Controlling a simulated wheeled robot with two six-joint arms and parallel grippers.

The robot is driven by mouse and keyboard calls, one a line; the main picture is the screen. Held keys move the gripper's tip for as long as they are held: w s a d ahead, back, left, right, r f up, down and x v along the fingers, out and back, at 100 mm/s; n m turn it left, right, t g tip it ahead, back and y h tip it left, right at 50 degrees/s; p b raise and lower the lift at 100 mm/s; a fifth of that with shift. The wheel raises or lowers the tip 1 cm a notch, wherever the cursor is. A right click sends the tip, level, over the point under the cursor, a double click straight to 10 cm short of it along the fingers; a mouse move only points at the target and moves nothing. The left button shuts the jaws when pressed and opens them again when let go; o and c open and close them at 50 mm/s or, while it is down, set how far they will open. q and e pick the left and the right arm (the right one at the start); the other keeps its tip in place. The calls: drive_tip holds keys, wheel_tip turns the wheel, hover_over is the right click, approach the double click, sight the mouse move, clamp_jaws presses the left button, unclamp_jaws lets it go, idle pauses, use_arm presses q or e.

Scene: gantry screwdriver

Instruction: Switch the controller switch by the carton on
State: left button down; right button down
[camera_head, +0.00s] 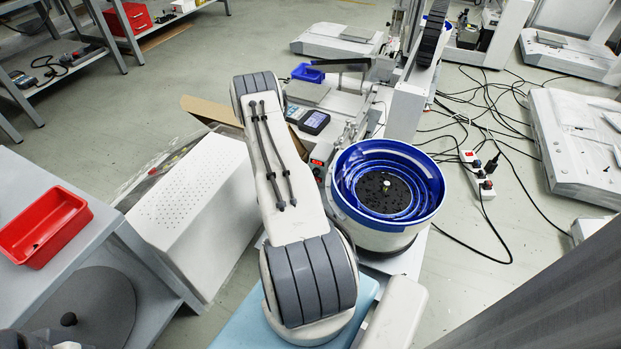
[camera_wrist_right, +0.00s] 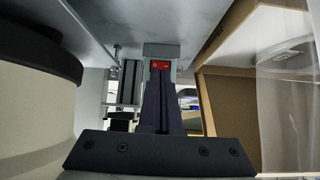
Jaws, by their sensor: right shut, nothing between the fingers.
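The controller, a small dark grey box (camera_head: 319,172) with a red part on its top, stands against the left side of the blue bowl feeder in the head view. In the right wrist view a red switch (camera_wrist_right: 160,66) shows on a grey box face straight ahead. I cannot tell whether it is on or off. My right gripper (camera_wrist_right: 160,84) is shut and empty, its dark fingertips just below the switch in the picture; contact is unclear. The brown carton (camera_wrist_right: 229,92) stands to the right; its flap (camera_head: 208,110) shows in the head view. My left gripper is not in view.
The blue bowl feeder (camera_head: 433,187) stands right of my arm. A white perforated box (camera_head: 190,200) is at left, beside a grey table (camera_head: 95,235) with a red bin (camera_head: 45,226). A power strip (camera_head: 480,178) and loose cables lie on the floor at right.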

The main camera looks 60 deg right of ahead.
drive_tip(key=p+v, duration=0.2)
drive_tip(key=v, duration=0.3)
drive_tip(key=shift+a+r, duration=0.2)
drive_tip(key=shift+a, duration=0.05)
